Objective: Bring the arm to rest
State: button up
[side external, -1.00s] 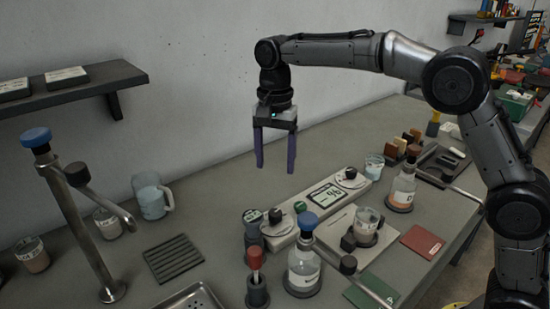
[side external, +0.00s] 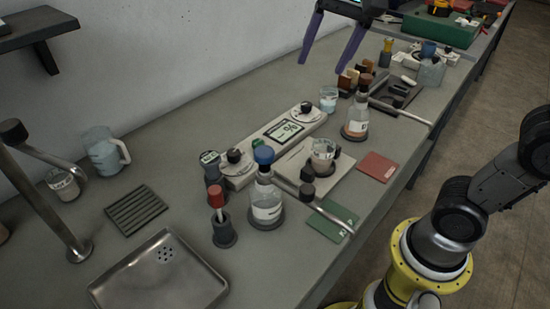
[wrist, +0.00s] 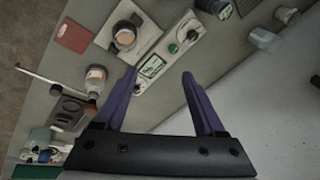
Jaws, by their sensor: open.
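My gripper (side external: 318,66) hangs at the top edge of the side view, its two purple fingers spread and pointing down. It is empty, above the back of the grey bench (side external: 190,110). Its upper body and most of my arm are cut off by the frame. In the wrist view the open fingers (wrist: 160,71) stand apart with nothing between them. Beyond the fingertips there is a pale instrument with a display (wrist: 152,66), apart from them. My yellow-ringed base shows at lower right in the side view.
A metal tray (side external: 160,278) and jug (side external: 103,152) are left. Bare bench lies along the wall.

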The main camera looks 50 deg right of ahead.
jog(key=s+d+f+n+t, duration=0.2)
jog(key=s+f+n, duration=0.8)
jog(key=s+f, duration=0.2)
jog(key=shift+s+d+f, duration=0.15)
jog(key=shift+s, duration=0.7)
